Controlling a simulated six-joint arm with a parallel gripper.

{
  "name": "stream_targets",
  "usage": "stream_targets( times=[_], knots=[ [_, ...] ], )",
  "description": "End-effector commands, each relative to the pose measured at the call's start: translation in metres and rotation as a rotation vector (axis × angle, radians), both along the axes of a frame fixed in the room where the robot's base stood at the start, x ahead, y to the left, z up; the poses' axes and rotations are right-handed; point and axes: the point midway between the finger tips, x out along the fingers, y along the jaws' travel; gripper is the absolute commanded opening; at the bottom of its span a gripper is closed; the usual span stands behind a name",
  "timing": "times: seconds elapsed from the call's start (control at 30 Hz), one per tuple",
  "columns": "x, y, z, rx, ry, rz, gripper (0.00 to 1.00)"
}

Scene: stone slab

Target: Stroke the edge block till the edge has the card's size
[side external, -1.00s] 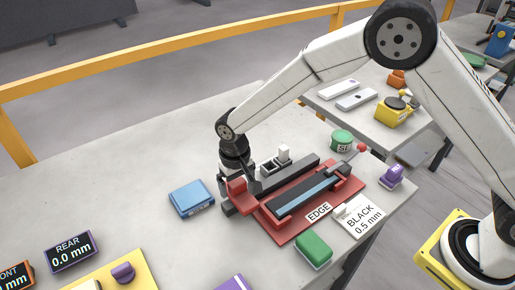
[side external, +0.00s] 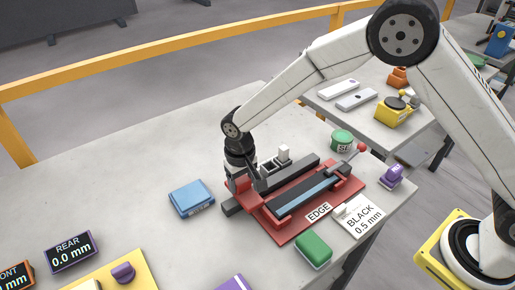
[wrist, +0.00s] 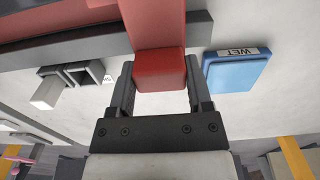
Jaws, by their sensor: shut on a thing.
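My gripper (wrist: 160,84) is shut on a red edge block (wrist: 159,68), with one dark finger on each side of it in the wrist view. In the side external view the gripper (side external: 256,178) is at the left end of the red fixture (side external: 282,237), which holds a long blue-grey strip (side external: 308,194). The fingers partly hide the block there. A white card (side external: 360,218) reading "BLACK 0.5 mm" lies at the fixture's front right. A "REAR" display (side external: 71,250) reads 0.0 mm. A second display (side external: 15,278) is cut off at the picture's edge.
A blue box (side external: 192,198), marked "WET" in the wrist view (wrist: 236,72), lies left of the fixture. A green block (side external: 313,250) is in front, and a green round tin (side external: 342,140) and purple item (side external: 392,176) are near the right edge.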

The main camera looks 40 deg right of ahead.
Motion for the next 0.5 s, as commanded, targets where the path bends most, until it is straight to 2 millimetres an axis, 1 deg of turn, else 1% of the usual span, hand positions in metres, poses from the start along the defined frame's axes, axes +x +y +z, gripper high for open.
stream_targets(
  times=[0.03, 0.2, 0.5],
  knots=[
    [0.001, -0.011, 0.001, 0.000, -0.001, -0.004, 0.00],
    [0.001, -0.047, 0.001, 0.000, -0.001, -0.005, 0.00],
    [0.001, -0.108, 0.001, 0.000, -0.002, -0.005, 0.00]
  ],
)
